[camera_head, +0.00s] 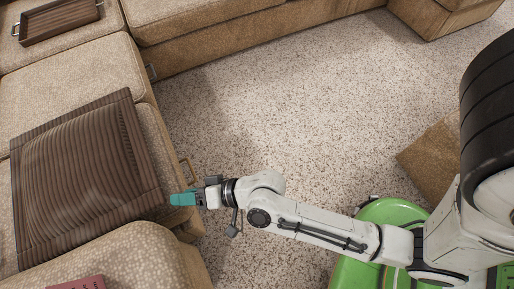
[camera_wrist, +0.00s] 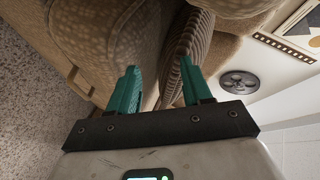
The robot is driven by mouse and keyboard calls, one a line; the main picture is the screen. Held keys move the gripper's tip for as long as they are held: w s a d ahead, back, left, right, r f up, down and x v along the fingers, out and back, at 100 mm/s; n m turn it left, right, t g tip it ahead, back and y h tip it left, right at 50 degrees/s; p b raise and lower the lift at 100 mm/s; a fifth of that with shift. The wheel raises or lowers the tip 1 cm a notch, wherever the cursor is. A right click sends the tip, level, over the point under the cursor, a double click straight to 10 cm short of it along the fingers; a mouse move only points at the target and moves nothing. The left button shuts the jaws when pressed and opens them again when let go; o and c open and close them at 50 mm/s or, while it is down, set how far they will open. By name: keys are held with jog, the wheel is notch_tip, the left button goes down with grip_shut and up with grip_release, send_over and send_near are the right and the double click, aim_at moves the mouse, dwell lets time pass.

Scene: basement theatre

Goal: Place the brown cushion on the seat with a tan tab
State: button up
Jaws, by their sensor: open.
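The brown striped cushion (camera_head: 75,165) lies on the near sofa seat, against the near armrest. Its ribbed edge also shows in the wrist view (camera_wrist: 199,38), behind the right finger and partly in the gap between the fingers. My gripper (camera_head: 180,199), with teal fingers, is open beside the cushion's right edge, at the seat's front. The fingers also show spread in the wrist view (camera_wrist: 158,68); I cannot tell whether they touch the cushion. A tan tab (camera_head: 187,170) shows at the front of the near seat. A greyish tab (camera_head: 151,72) is on the front of the seat beyond.
The middle seat (camera_head: 70,85) is bare. A brown tray (camera_head: 60,20) lies on the far seat. A red item (camera_head: 82,284) rests on the near armrest (camera_head: 120,255). A tan block (camera_head: 435,160) stands at right. The speckled floor (camera_head: 275,110) is clear.

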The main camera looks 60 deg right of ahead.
jog(key=s+d+f+n+g+h, duration=0.1)
jog(key=s+d+n+g+h, duration=0.5)
jog(key=s+d+g, duration=0.5)
jog(key=s+d, duration=0.5)
jog(key=shift+d+f+n+g+h, duration=0.25)
jog(key=shift+f+n+g+h, duration=0.1)
jog(key=shift+n+g+h, duration=0.05)
jog(key=shift+c, duration=0.6)
